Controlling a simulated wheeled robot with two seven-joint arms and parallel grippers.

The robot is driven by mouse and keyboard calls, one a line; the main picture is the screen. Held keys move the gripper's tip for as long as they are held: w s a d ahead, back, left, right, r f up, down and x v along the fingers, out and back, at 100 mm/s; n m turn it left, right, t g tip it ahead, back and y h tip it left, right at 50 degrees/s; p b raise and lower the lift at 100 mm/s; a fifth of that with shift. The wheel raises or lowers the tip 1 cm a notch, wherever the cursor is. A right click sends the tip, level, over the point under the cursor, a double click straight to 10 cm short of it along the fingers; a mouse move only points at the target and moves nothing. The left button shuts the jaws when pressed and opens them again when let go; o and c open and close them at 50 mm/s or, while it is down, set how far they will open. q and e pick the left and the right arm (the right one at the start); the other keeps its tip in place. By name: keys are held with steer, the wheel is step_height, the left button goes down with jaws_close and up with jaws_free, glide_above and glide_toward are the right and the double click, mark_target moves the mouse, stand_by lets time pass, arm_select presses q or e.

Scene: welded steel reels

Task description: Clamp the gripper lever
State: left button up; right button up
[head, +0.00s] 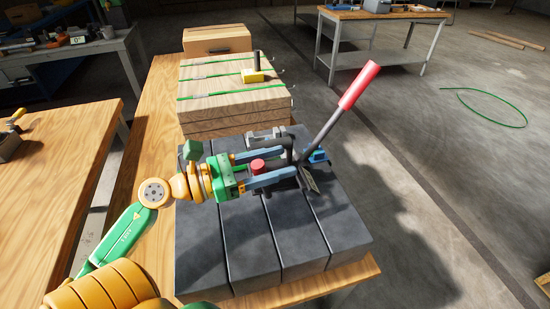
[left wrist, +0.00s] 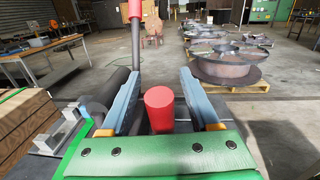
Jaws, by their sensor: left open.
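A strapping tool (head: 286,158) lies on dark slabs. Its long lever with a red grip (head: 358,85) stands tilted up to the right; it also shows in the left wrist view (left wrist: 135,30). A short red knob (head: 257,166) shows between the blue fingers of my left gripper (head: 287,162). In the left wrist view the red knob (left wrist: 159,107) is between the open fingers, near the green palm. I cannot tell whether either finger touches it. Parts of the tool are hidden behind the fingers. My right gripper is not in view.
The dark slabs (head: 245,245) lie on a wooden bench (head: 150,140). Behind them is a stack of boards (head: 230,90) with green straps and a yellow block (head: 253,76). A second table (head: 60,180) is at left. Steel reels (left wrist: 235,68) stand beyond. The floor at right is mostly clear.

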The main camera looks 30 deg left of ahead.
arm_select(q)
jaws_close()
stand_by(1.4)
